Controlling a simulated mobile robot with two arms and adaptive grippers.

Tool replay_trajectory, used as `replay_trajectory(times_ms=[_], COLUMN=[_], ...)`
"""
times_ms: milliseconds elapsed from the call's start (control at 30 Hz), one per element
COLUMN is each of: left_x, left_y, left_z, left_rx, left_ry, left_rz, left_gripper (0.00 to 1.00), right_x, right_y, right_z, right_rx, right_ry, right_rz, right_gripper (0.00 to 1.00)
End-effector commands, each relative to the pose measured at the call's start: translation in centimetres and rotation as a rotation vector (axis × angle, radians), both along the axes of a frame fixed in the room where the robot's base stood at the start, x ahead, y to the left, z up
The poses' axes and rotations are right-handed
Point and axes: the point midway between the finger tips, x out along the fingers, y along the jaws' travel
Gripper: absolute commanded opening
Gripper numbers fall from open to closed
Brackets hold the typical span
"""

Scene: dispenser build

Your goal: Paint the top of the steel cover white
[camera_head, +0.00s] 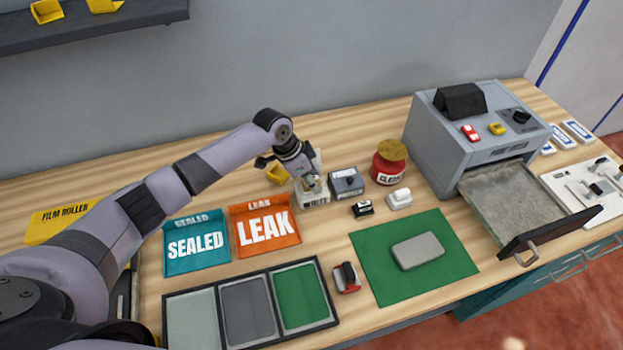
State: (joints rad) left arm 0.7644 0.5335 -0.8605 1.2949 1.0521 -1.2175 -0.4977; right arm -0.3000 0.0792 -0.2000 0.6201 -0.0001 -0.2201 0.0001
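A light grey rounded plate (418,251), which looks like the steel cover, lies flat on a green mat (372,268) at the front right of the bench. Its top is plain grey. My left gripper (308,181) reaches down at the back middle, over a pale container (314,200) whose label seems to read WHITE. The fingers are small and partly overlap the container and something pale by them, so I cannot tell whether they are open or hold anything. My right gripper is not in view.
A grey oven-like machine (430,140) stands at right with its tray drawer (500,205) pulled out. A red jar (388,170), a grey-blue box (346,182) and small stamp-like items are near the gripper. SEALED (196,262) and LEAK (262,245) bins stand left of the mat.

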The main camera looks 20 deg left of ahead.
Motion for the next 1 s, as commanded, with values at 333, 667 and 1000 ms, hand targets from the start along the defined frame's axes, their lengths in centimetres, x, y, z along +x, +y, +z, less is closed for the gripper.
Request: replay_trajectory(times_ms=[333,667,1000], left_x=[-0.13,-0.09,-0.02], left_y=[0.00,0.03,0.08], left_z=[-0.25,-0.21,-0.13], left_rx=[0.001,0.002,0.002], left_ry=[0.003,0.002,0.001], left_rz=[-0.001,0.000,0.001], left_gripper=[0.11,0.49,0.56], right_x=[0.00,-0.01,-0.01], right_y=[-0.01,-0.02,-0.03], right_z=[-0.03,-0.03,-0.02], right_rx=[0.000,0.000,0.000], right_ry=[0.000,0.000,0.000], right_rz=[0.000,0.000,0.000], right_gripper=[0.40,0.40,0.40])
